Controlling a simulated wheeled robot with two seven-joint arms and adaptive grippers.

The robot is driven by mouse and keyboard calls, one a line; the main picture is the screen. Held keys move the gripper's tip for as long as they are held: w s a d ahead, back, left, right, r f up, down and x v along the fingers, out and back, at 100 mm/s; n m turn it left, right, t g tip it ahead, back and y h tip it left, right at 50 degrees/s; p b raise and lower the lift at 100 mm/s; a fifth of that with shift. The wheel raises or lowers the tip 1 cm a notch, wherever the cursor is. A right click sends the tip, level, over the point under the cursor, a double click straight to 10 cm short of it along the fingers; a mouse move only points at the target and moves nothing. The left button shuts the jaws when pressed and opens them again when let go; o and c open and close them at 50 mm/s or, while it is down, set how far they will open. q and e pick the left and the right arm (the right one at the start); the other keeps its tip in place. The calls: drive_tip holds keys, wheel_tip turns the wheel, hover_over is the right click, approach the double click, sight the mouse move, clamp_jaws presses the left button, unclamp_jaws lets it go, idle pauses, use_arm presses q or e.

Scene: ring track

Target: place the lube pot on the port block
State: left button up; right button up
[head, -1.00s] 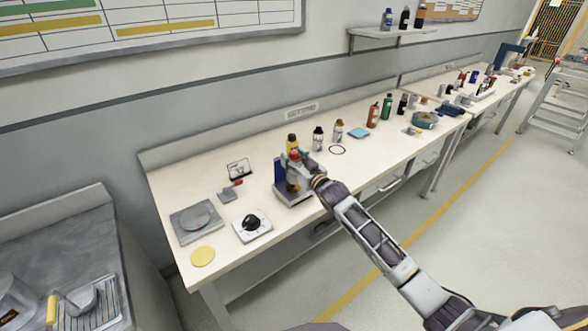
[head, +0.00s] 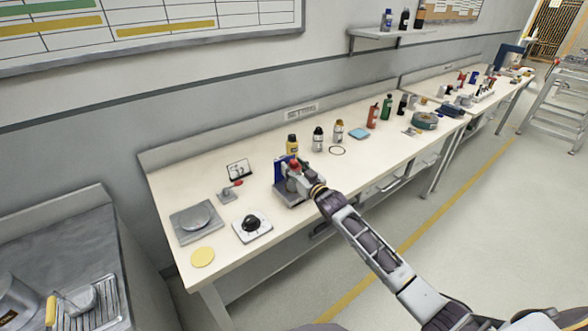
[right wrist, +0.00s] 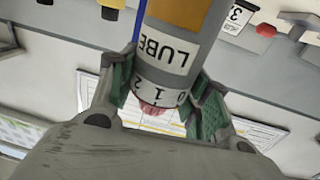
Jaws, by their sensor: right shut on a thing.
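The lube pot (right wrist: 175,52) is a cylinder with an amber-orange band, a white LUBE label and a numbered grey band. My right gripper (head: 297,174) is shut on it; in the right wrist view, its green-padded fingers (right wrist: 168,100) grip both sides of the numbered band. A grey base with a blue upright (head: 280,170), which I take to be the port block, stands on the bench directly at the gripper. The gripper and wrist hide much of this block and the pot in the head view. I cannot tell whether the pot touches it. My left gripper is out of view.
A yellow bottle (head: 292,144) stands close behind the gripper, with other bottles (head: 318,139) to its right. A red-handled clamp (head: 229,194), a number card (head: 239,169), a dial box (head: 252,227) and a grey plate (head: 196,222) lie left. Bare bench (head: 345,175) lies right.

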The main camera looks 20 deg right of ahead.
drive_tip(key=shift+f, duration=0.1)
drive_tip(key=o, duration=1.1)
drive_tip(key=v, duration=1.2)
drive_tip(key=shift+d, duration=0.1)
idle(0.6)
